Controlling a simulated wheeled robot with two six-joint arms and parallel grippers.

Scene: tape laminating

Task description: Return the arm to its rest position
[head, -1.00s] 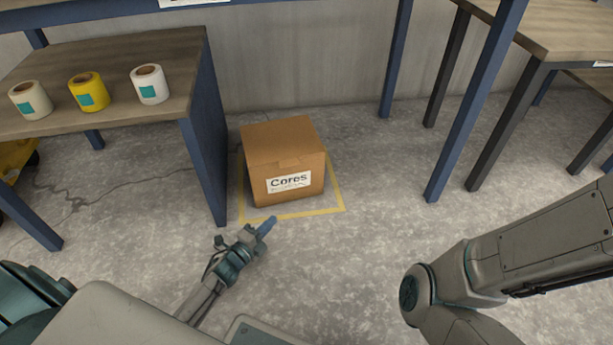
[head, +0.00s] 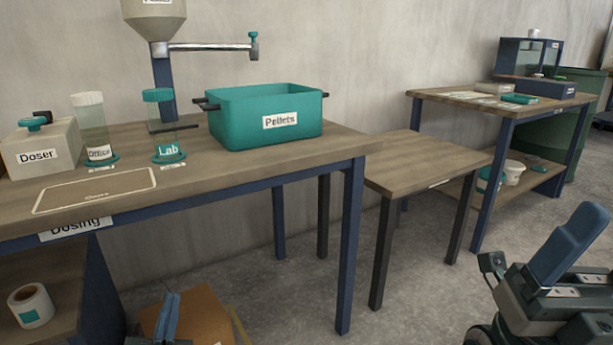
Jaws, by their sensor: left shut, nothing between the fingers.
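My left gripper (head: 172,303) shows at the bottom edge, left of centre, in front of the cardboard box (head: 203,312). Its blue fingers are together and empty, and its arm is out of view below. My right gripper (head: 578,235) stands large at the lower right, with a blue finger pointing up. It is seen from the side, so I cannot tell whether its fingers are apart. I see nothing held in it.
The dosing table (head: 345,150) bears a teal Pellets bin (head: 245,130), a Doser box (head: 45,148) and Office (head: 92,125) and Lab (head: 160,115) containers. A lower side table (head: 425,160) stands beside it. The floor (head: 420,310) is clear between the tables and my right gripper.

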